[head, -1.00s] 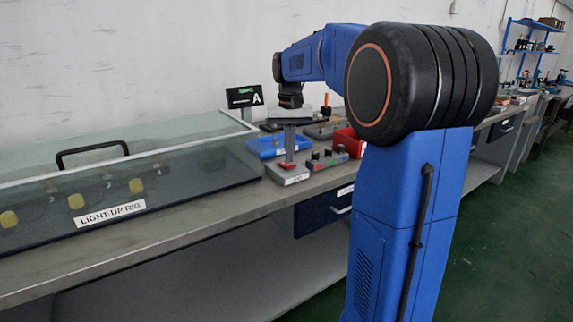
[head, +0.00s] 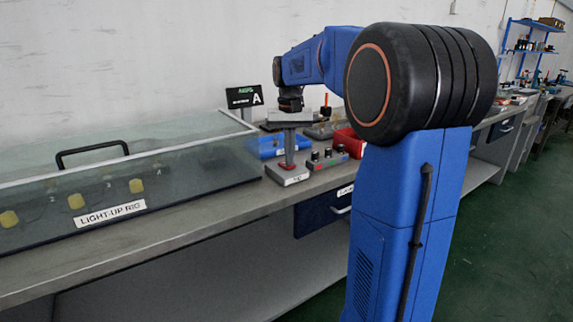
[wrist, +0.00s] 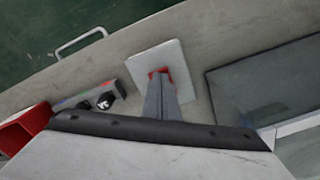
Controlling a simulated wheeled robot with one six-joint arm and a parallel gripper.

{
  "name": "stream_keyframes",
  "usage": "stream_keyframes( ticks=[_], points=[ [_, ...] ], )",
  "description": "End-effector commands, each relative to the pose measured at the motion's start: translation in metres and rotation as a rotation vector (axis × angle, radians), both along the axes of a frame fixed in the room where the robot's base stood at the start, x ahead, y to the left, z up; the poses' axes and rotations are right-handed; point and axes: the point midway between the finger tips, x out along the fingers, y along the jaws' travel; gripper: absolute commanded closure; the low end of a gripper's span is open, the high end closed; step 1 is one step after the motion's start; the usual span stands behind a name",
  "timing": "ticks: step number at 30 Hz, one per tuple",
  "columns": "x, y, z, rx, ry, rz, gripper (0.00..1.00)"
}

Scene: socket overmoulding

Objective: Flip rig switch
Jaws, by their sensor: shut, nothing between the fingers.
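The rig switch (head: 288,178) is a pale box with a red part on top, on the bench right of the light-up rig. It also shows as a pale plate in the wrist view (wrist: 170,52). My gripper (head: 288,157) points down at it with its grey fingers together and empty. In the wrist view the fingers (wrist: 160,84) end at the red part, partly covering it. I cannot tell whether they touch it, nor which way the switch is set. The light-up rig (head: 90,185) has a clear closed cover with a black handle and several yellow round pieces inside.
A control box with black knobs (head: 327,160) stands just right of the switch. A blue bin (head: 264,146) and a red bin (head: 349,143) are behind. A black display (head: 244,96) marked A stands at the back. The front bench strip is clear.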

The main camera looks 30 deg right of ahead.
Motion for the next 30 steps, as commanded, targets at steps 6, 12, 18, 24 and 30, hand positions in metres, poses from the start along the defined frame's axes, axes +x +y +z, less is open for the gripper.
stream_keyframes(
  ticks=[6, 12, 18, 24, 30],
  points=[
    [0.0, 0.0, -0.003, 0.0, 0.0, 0.0, 1.0],
    [0.0, 0.0, -0.005, 0.0, -0.001, 0.0, 1.0],
    [0.0, 0.0, 0.001, 0.0, -0.001, 0.0, 1.0],
    [0.0, 0.0, 0.015, 0.0, -0.001, 0.0, 1.0],
    [0.001, 0.0, 0.028, -0.001, -0.002, 0.0, 1.0]
  ],
)
